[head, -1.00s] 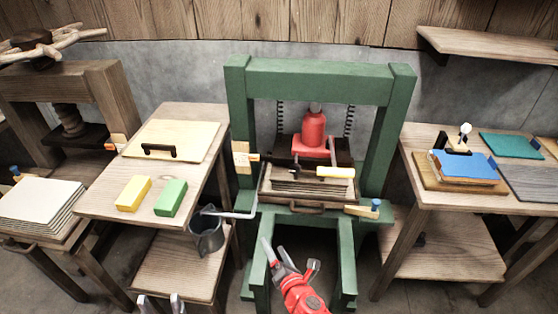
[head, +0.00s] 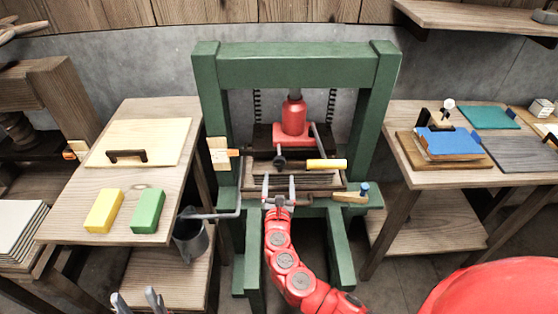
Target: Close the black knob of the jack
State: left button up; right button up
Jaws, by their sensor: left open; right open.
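The red jack (head: 294,118) stands upright inside the green press frame (head: 296,68), on a dark plate. A small dark round knob (head: 280,162) shows low at the front of the jack. My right gripper (head: 279,187) is open and empty. Its two fingers point away from me at the front edge of the press bed, just below the knob in the picture and apart from it. My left gripper (head: 137,299) is open and empty at the bottom edge, left of the press; only its fingertips show.
A yellow-handled tool (head: 326,164) lies right of the knob. A bent grey bar (head: 212,214) sticks out left of the press above a grey bucket (head: 190,238). The left table holds yellow (head: 104,210) and green (head: 148,210) blocks. The right table (head: 398,145) holds boards.

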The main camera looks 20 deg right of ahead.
aim_at(280, 164)
jog(key=x, duration=0.8)
jog(key=shift+w+d, duration=0.1)
jog(key=shift+w, duration=0.1)
grip_shut()
jog(key=shift+b, duration=0.3)
